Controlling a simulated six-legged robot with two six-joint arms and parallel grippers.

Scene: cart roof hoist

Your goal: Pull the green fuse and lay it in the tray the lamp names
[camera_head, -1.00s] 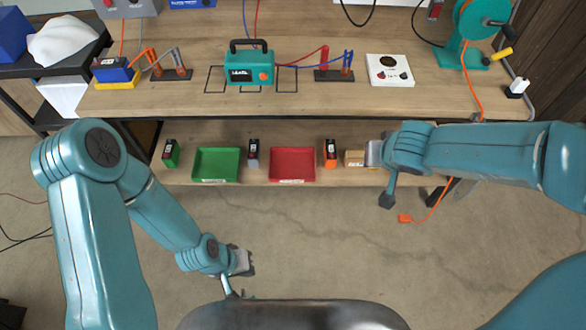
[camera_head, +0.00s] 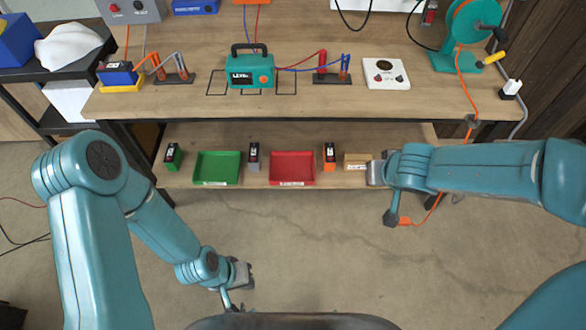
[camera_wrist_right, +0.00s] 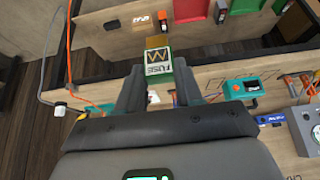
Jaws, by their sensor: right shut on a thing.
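My right gripper (camera_wrist_right: 155,88) is shut on a block-shaped fuse (camera_wrist_right: 158,62) with a white FUSE label and a green side, seen in the right wrist view. In the head view this gripper (camera_head: 376,172) is by the front edge of the lower shelf, right of a small tan box; the fuse is hidden there. A green tray (camera_head: 217,168) and a red tray (camera_head: 292,168) lie on the lower shelf; both look empty. My left gripper (camera_head: 243,275) hangs low over the floor; its jaws are too small to read. I cannot make out a lit lamp.
Black blocks with green (camera_head: 172,156), grey (camera_head: 253,156) and orange (camera_head: 329,156) parts stand beside the trays. The tan box (camera_head: 357,161) is on the right. The upper bench carries a teal LEVEL device (camera_head: 250,70), a white panel (camera_head: 386,73) and a cable reel (camera_head: 470,35).

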